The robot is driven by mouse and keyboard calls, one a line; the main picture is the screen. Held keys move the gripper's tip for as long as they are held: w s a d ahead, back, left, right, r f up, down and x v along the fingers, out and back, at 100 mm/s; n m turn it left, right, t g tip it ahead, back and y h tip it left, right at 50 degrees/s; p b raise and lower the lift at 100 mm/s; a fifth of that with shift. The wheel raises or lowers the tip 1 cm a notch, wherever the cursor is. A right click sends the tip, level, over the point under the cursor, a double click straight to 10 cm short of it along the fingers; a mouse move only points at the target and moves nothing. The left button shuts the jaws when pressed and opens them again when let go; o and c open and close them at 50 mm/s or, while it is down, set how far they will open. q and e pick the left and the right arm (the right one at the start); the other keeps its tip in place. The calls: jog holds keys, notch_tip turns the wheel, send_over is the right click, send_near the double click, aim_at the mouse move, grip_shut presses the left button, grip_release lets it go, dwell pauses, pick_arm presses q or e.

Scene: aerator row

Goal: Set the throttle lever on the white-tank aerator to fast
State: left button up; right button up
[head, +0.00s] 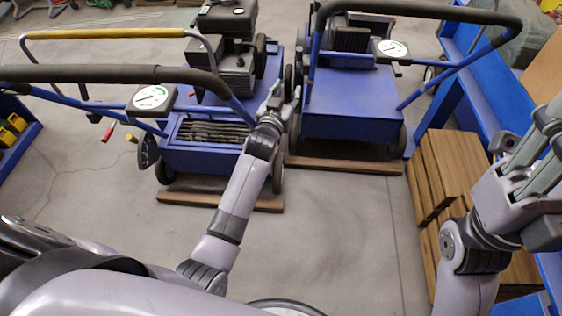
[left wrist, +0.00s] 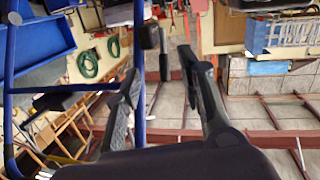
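Two blue aerators stand side by side, the left aerator (head: 205,155) and the right aerator (head: 350,117). Each has a dial, the left dial (head: 151,97) and the right dial (head: 391,48), near its handlebar. I cannot make out a white tank or a throttle lever on either. My left gripper (head: 283,97) is between the two machines. In the left wrist view its fingers (left wrist: 158,68) are apart with nothing between them. My right gripper (head: 545,135) is at the right edge, away from the aerators; whether its fingers are open is unclear.
A machine with a yellow handlebar (head: 105,33) stands behind the left aerator. Wooden boards (head: 335,163) lie at the wheels. Stacked brown boxes (head: 460,170) and a blue bench (head: 455,100) bound the right side. The floor in front is clear.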

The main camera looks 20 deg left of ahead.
pick_arm(q)
jog(key=s+d+f+m+g+p, duration=0.1)
jog(key=s+f+g+p, duration=0.1)
jog(key=s+f, duration=0.3)
jog(key=s+d+f+g+h+p, duration=0.1)
jog(key=s+f+g+p, duration=0.2)
jog(key=f, duration=0.9)
jog(key=shift+s+d+f+m+p, duration=0.15)
jog(key=shift+s+f+m+p, duration=0.2)
jog(key=shift+s+p, duration=1)
jog(key=shift+r, duration=0.15)
